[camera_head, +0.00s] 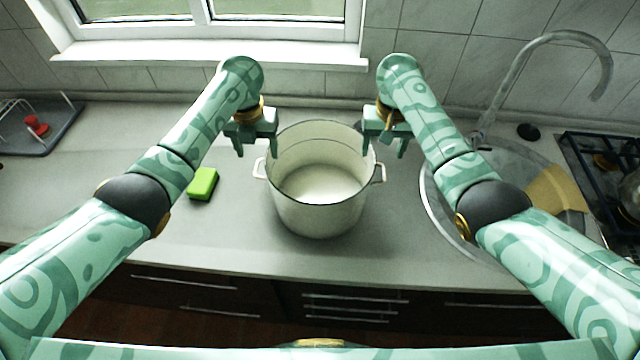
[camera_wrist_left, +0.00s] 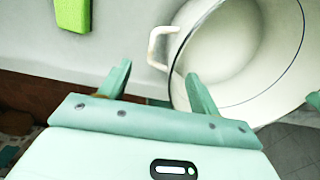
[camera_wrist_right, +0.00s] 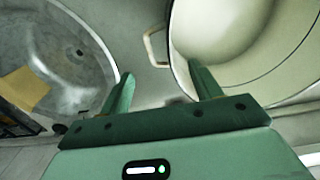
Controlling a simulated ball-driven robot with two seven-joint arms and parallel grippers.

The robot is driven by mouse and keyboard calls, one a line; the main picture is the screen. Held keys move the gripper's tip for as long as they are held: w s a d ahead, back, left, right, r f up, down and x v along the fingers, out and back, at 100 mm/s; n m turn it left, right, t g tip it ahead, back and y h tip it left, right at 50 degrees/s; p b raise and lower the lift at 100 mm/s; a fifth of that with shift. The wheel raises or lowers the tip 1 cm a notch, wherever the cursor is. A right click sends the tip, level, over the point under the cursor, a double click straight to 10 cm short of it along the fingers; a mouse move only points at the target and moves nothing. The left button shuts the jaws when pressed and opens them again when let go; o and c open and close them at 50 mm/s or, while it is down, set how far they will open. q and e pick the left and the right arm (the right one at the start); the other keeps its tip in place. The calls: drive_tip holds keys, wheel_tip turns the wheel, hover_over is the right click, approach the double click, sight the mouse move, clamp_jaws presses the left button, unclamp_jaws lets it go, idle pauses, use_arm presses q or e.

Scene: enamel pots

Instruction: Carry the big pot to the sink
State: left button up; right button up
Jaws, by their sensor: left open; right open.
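The big pot (camera_head: 318,215) is cream enamel with a dark rim line and stands upright and empty on the counter, between my two grippers. Its left handle (camera_head: 259,169) and right handle (camera_head: 381,173) stick out at the sides. My left gripper (camera_head: 257,150) is open above the left handle; in the left wrist view that handle (camera_wrist_left: 158,46) lies ahead of the fingers, apart from them. My right gripper (camera_head: 386,149) is open above the right handle; in the right wrist view that handle (camera_wrist_right: 152,48) lies ahead of the fingers. The round metal sink (camera_head: 432,205) is at the right, partly hidden by my right arm.
A green sponge (camera_head: 202,184) lies left of the pot. A tap (camera_head: 515,75) arches over the sink, and a yellow cloth (camera_head: 556,190) hangs in its right side. A stove (camera_head: 600,160) is far right, a dish rack (camera_head: 38,125) far left. A window sill is behind.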

sight(262, 169)
use_arm(q)
wheel_tip(262, 169, down, 9)
drive_tip(key=shift+r, duration=0.2)
use_arm(e)
wheel_tip(262, 169, down, 9)
drive_tip(key=shift+r, duration=0.2)
use_arm(q)
clamp_jaws()
use_arm(e)
clamp_jaws()
use_arm(q)
drive_tip(key=shift+w+r, duration=0.1)
use_arm(e)
drive_tip(key=shift+w+r, duration=0.1)
